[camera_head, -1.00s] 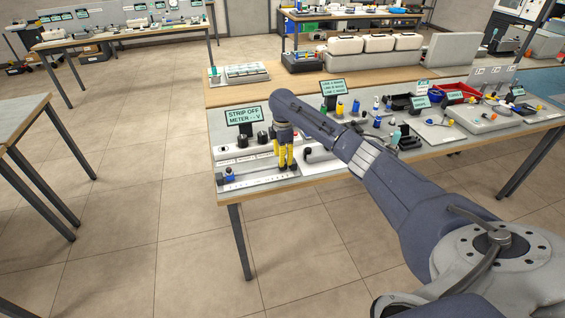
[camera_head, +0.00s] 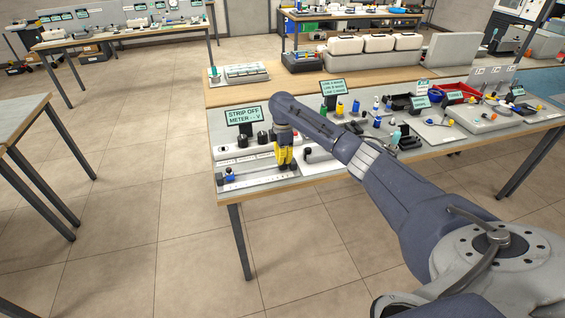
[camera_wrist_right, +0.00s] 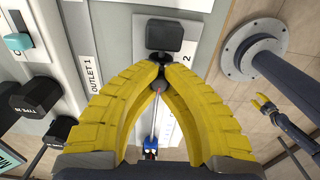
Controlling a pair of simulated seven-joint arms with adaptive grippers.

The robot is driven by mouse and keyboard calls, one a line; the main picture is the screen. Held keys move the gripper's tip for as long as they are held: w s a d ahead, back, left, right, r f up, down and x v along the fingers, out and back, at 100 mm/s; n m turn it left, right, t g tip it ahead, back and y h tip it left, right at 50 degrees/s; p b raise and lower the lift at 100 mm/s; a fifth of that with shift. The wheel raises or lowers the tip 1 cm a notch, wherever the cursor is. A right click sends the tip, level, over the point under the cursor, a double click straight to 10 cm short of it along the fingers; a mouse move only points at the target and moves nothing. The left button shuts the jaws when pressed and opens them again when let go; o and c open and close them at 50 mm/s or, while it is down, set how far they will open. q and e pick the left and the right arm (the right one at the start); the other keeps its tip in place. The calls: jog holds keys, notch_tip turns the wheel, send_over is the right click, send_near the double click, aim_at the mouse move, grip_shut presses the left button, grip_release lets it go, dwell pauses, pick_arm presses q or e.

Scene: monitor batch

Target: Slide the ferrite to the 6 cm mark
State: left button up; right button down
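My right gripper (camera_head: 287,168) has yellow fingers and points down at the front left corner of the bench, over a pale strip with marks (camera_head: 258,181). In the right wrist view its fingertips (camera_wrist_right: 161,72) come together around a small dark rounded piece (camera_wrist_right: 160,84), which looks like the ferrite; the fingers partly hide it. A thin rod runs from this piece to a blue part (camera_wrist_right: 150,146), seen also in the head view (camera_head: 230,175) at the strip's left end. My left gripper (camera_wrist_right: 265,103) shows small at the right of the wrist view, its yellow fingers apart and empty.
A sign reading "STRIP OFF METER" (camera_head: 245,116) stands behind a box with dark knobs (camera_head: 242,141). In the wrist view, a black block (camera_wrist_right: 165,35) lies just beyond the fingertips. Small parts and trays (camera_head: 455,93) crowd the bench to the right.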

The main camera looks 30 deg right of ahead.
jog(key=shift+a, duration=0.1)
jog(key=shift+w+a, duration=0.25)
jog(key=shift+a, duration=0.5)
jog(key=shift+w+a, duration=0.2)
jog(key=shift+a, duration=0.55)
jog(key=shift+w+a, duration=0.25)
jog(key=shift+a, duration=0.5)
jog(key=c, duration=1.5)
grip_release()
jog(key=shift+r, duration=0.15)
jog(key=shift+r, duration=2.25)
jog(key=shift+r, duration=0.1)
